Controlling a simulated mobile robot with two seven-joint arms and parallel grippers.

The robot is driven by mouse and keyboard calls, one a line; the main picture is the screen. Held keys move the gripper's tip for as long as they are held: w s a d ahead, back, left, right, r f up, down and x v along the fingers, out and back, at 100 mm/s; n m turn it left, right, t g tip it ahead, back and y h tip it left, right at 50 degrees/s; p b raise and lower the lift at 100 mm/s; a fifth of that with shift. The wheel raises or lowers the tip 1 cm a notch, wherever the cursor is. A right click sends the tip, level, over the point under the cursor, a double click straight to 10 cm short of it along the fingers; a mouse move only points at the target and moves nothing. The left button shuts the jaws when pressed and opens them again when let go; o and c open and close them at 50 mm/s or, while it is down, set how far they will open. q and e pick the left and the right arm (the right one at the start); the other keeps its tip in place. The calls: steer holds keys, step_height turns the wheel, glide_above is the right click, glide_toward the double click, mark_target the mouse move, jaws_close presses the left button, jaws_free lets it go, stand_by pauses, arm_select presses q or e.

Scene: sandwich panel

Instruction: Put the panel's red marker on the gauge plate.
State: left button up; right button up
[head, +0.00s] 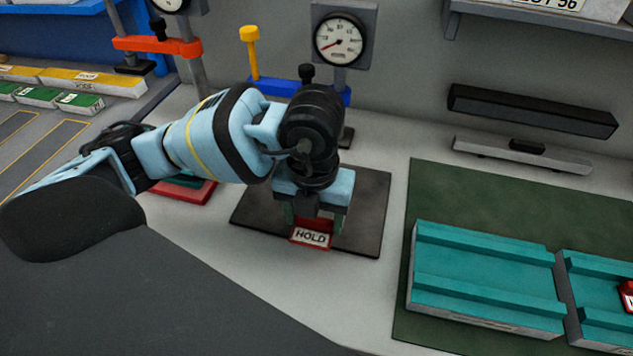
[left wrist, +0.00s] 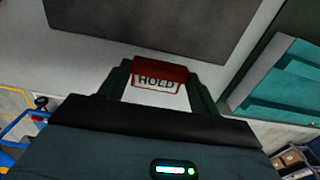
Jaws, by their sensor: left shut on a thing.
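My left gripper (head: 312,218) points down and is shut on a red marker (head: 310,238) lettered HOLD. The marker also shows between the fingers in the left wrist view (left wrist: 160,72), with a white lower part. The dark gauge plate (head: 365,215) lies on the bench below the round gauge (head: 339,40). In the head view the marker overlaps the plate's front edge; I cannot tell its height above it. In the left wrist view the plate (left wrist: 140,25) lies beyond the marker, with pale bench between. My right gripper is not in view.
Teal panels (head: 480,262) lie on a green mat (head: 450,185) at the right; a red piece (head: 627,296) on one is cut by the frame edge. A red tray (head: 185,193) is partly under my left arm. A black bar (head: 530,110) is at the back wall.

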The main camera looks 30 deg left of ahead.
arm_select(q)
steer(key=w+a, duration=0.2)
steer(key=w, duration=0.1)
steer(key=w+a, duration=0.2)
steer(key=w, duration=0.2)
steer(key=w+a+f, duration=0.1)
steer(key=w, duration=0.3)
steer(key=shift+a+f, duration=0.1)
steer(key=shift+a, duration=0.3)
steer(key=shift+w+a+f, duration=0.1)
steer(key=shift+w+f, duration=0.05)
steer(key=shift+f, duration=1.6)
steer(key=shift+f, duration=0.15)
steer(key=o, duration=1)
step_height(320, 180, up, 12)
steer(key=shift+p, duration=0.3)
